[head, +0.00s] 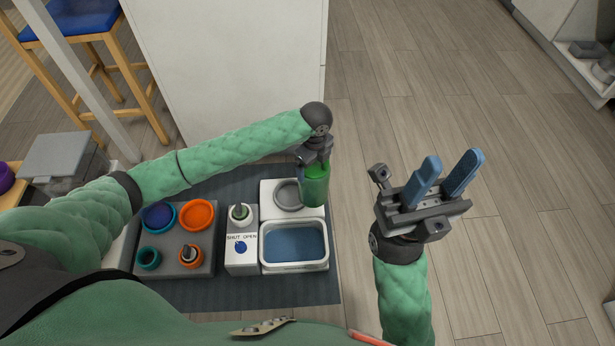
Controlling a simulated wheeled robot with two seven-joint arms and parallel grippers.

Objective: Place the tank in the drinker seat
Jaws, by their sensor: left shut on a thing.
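The tank (315,192) is a green, see-through cylinder. My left gripper (316,168) is shut on its upper part and holds it roughly upright. The drinker seat (287,196) is a grey round ring on a white block behind the water basin. The tank is at the right edge of this block, to the right of the ring. I cannot tell how high the tank is above the block. My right gripper (448,174) is open and empty, off to the right, its two blue fingers apart.
The white basin (262,262) holds blue water. All are on a dark mat (235,294). The wooden floor right of the mat is clear.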

